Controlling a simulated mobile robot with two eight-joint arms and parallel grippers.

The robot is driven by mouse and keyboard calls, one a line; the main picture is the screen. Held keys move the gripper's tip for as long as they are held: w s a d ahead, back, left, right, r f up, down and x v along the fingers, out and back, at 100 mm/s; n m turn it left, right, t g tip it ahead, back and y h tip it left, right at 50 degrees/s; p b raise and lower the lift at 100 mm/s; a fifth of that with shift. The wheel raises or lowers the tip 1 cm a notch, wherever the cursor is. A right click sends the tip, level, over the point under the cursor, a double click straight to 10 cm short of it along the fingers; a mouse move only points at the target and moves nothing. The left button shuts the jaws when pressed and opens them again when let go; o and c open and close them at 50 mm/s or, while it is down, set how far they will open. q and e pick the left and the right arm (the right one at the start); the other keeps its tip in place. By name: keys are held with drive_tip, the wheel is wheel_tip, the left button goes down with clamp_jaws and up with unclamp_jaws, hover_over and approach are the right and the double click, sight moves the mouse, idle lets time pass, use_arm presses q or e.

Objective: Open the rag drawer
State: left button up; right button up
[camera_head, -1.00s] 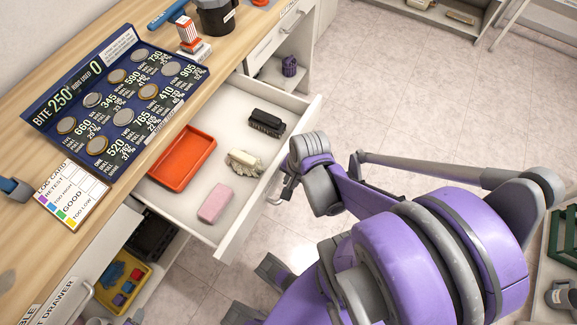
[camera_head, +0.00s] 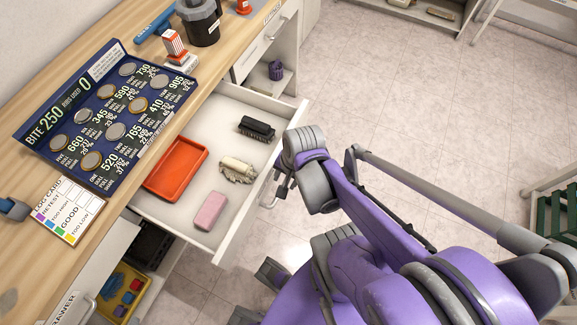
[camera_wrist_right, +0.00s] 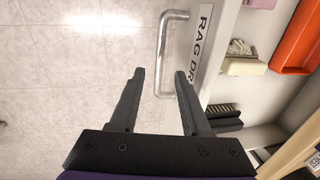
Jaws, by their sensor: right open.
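The rag drawer (camera_head: 236,110) is pulled out of the bench, its inside in plain view in the head view. Its front (camera_head: 262,185) carries a metal bar handle (camera_head: 268,196). In the right wrist view, the handle (camera_wrist_right: 163,50) stands beside the drawer's label (camera_wrist_right: 203,35), which is partly cut off by a finger. My right gripper (camera_head: 282,188) is at the handle, outside the drawer front. Its fingers (camera_wrist_right: 160,74) are open, and the handle's near end shows between them. I cannot tell whether they touch it. My left gripper is not in view.
The drawer holds a red tray (camera_head: 175,168), a dark brush (camera_head: 257,128), a pale brush (camera_head: 238,170) and a pink block (camera_head: 210,210). A coin board (camera_head: 105,115) and log card (camera_head: 68,210) lie on the bench.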

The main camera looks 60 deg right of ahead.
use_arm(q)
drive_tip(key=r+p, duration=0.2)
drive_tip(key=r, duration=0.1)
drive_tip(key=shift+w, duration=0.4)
use_arm(e)
drive_tip(key=r, duration=0.3)
drive_tip(key=s+r, duration=0.1)
drive_tip(key=r, duration=0.1)
drive_tip(key=shift+r, duration=0.3)
